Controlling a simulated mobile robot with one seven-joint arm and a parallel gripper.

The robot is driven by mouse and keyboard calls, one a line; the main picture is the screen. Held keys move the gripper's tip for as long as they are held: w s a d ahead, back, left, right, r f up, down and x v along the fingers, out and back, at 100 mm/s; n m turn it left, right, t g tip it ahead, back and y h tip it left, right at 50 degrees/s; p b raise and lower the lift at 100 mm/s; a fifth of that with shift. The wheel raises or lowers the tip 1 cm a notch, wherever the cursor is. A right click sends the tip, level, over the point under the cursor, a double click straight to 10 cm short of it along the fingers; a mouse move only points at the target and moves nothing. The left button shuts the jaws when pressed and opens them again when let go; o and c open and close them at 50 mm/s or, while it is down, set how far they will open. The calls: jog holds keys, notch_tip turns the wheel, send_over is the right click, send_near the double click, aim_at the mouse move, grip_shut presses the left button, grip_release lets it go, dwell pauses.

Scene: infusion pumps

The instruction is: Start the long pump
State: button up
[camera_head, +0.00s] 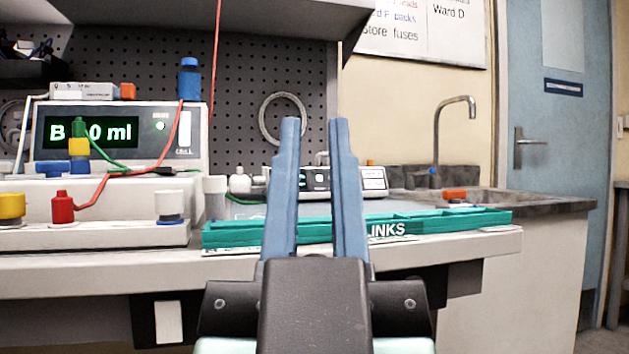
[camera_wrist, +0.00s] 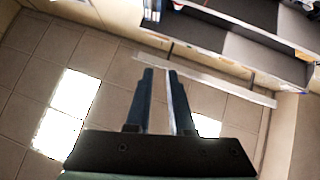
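A wide, low white device with a small dark display (camera_head: 372,180) stands on the bench behind my fingers, which hide part of it. A larger white unit (camera_head: 185,152) at the left has a green display (camera_head: 90,131) reading "B", a partly hidden figure and "ml". A lit round spot and a pale switch-like strip show on its right side. I cannot tell which of the two is the long pump. My gripper (camera_head: 314,122) points up in front of the bench, its fingers apart and empty. It also shows in the wrist view (camera_wrist: 160,72), with neither device clearly visible there.
A green tray (camera_head: 480,217) marked "LINKS" lies along the bench's front edge. Red and green leads, coloured plugs and a blue-capped bottle (camera_head: 189,80) crowd the left. A sink with a tap (camera_head: 437,140) is at the right. A shelf (camera_head: 270,18) overhangs the bench.

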grip_shut()
dwell(1.1)
